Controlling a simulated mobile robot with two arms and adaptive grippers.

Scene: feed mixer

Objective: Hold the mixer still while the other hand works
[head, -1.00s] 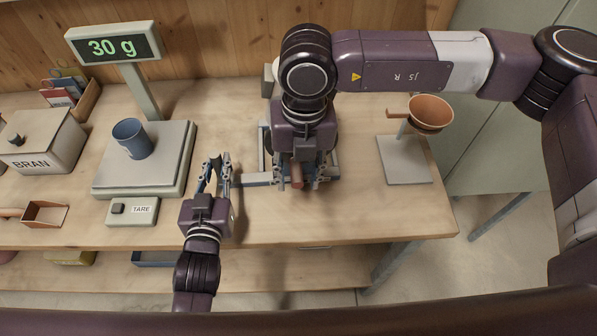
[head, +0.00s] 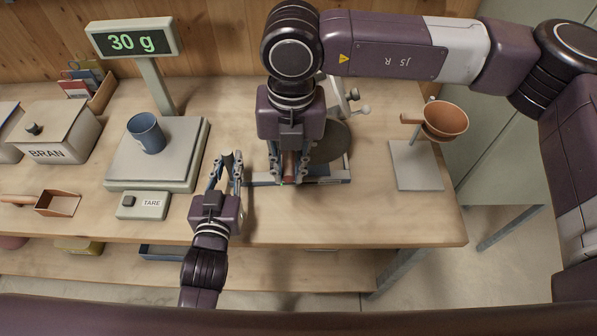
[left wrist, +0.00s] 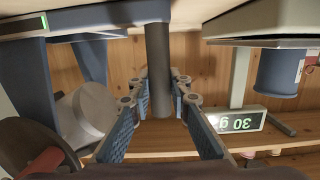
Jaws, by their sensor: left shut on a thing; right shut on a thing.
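The mixer has a blue base frame (head: 330,180) and a grey drum (head: 331,142); it also shows at the left of the left wrist view, with its drum (left wrist: 88,110) and blue frame (left wrist: 22,75). My left gripper (head: 226,160) is shut around a dark upright post (left wrist: 159,60) at the left end of the frame. My right gripper (head: 290,172) is in front of the drum, shut on the reddish-brown crank handle (head: 289,165). The right arm and gripper hide part of the mixer.
A scale (head: 180,150) with a blue cup (head: 146,133) reads 30 g, left of the mixer. A copper funnel (head: 446,119) on a stand is at the right. A bran box (head: 55,135) and a scoop (head: 58,204) are far left. The front right tabletop is clear.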

